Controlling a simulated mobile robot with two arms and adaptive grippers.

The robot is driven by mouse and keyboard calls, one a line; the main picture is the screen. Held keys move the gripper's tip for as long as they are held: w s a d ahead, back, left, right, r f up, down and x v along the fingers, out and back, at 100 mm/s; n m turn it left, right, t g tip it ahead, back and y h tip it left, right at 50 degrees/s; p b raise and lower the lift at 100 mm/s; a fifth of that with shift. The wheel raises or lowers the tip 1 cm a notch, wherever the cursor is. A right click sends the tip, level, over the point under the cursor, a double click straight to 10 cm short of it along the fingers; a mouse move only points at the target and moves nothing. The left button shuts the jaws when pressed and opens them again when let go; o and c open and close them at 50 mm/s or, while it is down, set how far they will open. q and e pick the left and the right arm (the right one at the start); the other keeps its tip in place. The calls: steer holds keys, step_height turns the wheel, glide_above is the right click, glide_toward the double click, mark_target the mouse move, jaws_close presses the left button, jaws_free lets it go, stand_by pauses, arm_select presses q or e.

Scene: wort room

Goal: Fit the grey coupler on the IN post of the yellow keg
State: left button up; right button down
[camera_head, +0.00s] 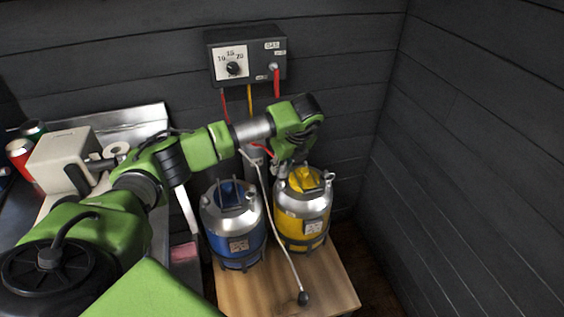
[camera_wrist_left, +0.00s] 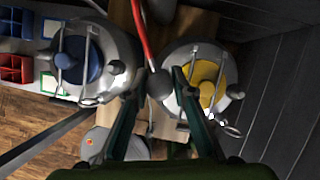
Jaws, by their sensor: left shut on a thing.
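The grey coupler (camera_wrist_left: 158,83) is a rounded grey piece on the end of a red hose (camera_wrist_left: 140,35). My left gripper (camera_wrist_left: 155,84) is shut on it, beside the yellow keg (camera_wrist_left: 184,56). In the head view the left gripper (camera_head: 283,168) is over the back left of the yellow keg (camera_head: 292,232); the coupler is hard to make out there. The keg stands upright, with a steel top and a yellow lid (camera_head: 304,179). One post shows at its right (camera_head: 328,176); the gripper hides its left side. I cannot tell whether the coupler touches a post. My right gripper is not in view.
The blue keg (camera_head: 235,240) stands close to the left on the same wooden stand (camera_head: 325,285). A pale hose with a dark end (camera_head: 303,298) hangs across the front between the kegs. The gas box (camera_head: 246,55) is on the back wall. A dark wall closes the right.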

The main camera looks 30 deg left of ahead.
mark_target(280, 177)
arm_select(q)
steer(key=shift+f, duration=0.55)
steer(key=shift+f+b, duration=0.3)
steer(key=shift+b, duration=0.35)
stand_by(0.4)
steer(key=shift+f+b, duration=0.8)
steer(key=shift+f, duration=0.15)
stand_by(0.7)
steer(key=shift+a+f+b, duration=0.25)
steer(key=shift+f+b, duration=0.1)
steer(key=shift+f, duration=0.05)
steer(key=shift+s+f+b, duration=0.1)
steer(key=shift+f+b, duration=0.2)
stand_by(0.5)
steer(key=o, duration=1.2)
steer(key=shift+a, duration=0.1)
steer(key=o, duration=0.6)
steer(key=shift+c, duration=0.2)
